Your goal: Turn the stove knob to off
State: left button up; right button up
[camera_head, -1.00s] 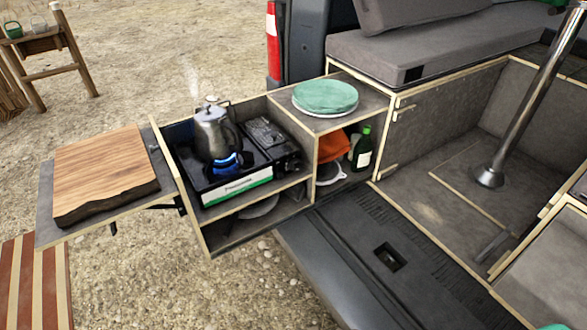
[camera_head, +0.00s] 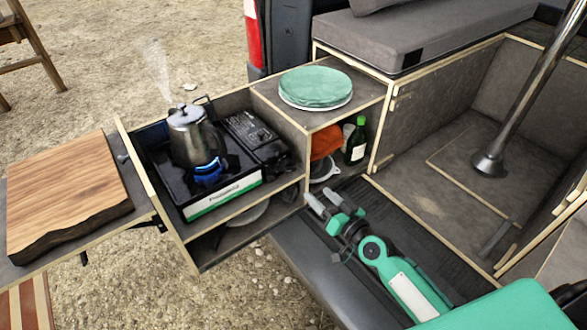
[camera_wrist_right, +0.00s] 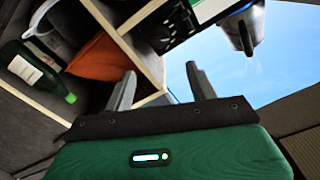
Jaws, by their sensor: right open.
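The portable stove (camera_head: 222,196) is black with a pale front panel and sits in the wooden cabinet. A blue flame burns under a steaming metal kettle (camera_head: 187,137) on it. The stove knob, at the dark right end of the stove front (camera_head: 284,165), is too small and dark for its setting to be read. My right gripper (camera_head: 325,203) is open and empty, in front of the cabinet, to the right of and below the stove front, apart from it. Its two fingers (camera_wrist_right: 160,90) show in the right wrist view, pointing toward the cabinet. My left gripper is not visible.
Green plates (camera_head: 316,86) lie on the cabinet top. The compartment below holds an orange cloth (camera_head: 326,142) and a green bottle (camera_head: 356,141). A cutting board (camera_head: 66,190) lies on a side shelf. A metal post (camera_head: 522,90) stands at the right.

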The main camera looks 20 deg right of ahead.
aim_at(292, 169)
jog(key=p+x, duration=0.1)
jog(key=x, duration=1)
jog(key=shift+w, duration=0.1)
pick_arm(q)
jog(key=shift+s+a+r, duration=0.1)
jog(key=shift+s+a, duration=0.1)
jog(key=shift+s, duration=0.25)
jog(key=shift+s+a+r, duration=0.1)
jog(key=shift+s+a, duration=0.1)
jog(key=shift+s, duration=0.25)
pick_arm(e)
jog(key=shift+w+a+f, duration=0.1)
jog(key=shift+w+a, duration=0.15)
jog(key=shift+w, duration=0.25)
